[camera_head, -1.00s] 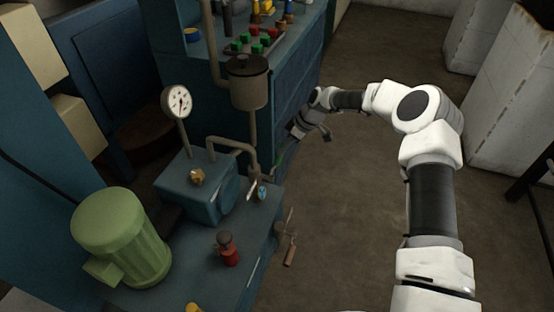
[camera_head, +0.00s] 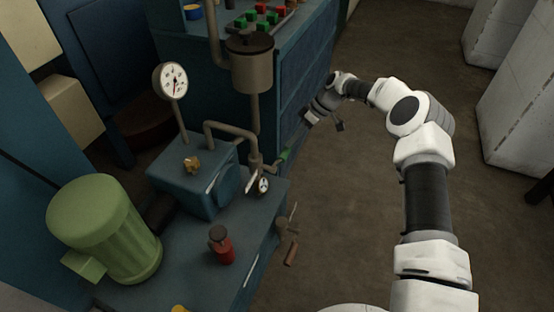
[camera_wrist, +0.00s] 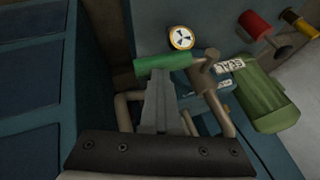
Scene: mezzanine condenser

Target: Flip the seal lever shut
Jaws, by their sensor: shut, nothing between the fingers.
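The lever with a green grip (camera_head: 285,155), which looks like the seal lever, sticks out from the pipework at the back right of the pump bench. In the wrist view the green grip (camera_wrist: 162,63) lies crosswise just beyond my fingertips, its right end by a brown pipe fitting. My gripper (camera_head: 308,122) is beyond the grip and to its right in the head view, by the blue cabinet. In the wrist view my gripper (camera_wrist: 160,78) is shut and empty, its tips overlapping the grip's lower edge. I cannot tell whether they touch.
A small dial (camera_head: 262,185) sits beside the lever, and a larger gauge (camera_head: 171,81) stands on a stem.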

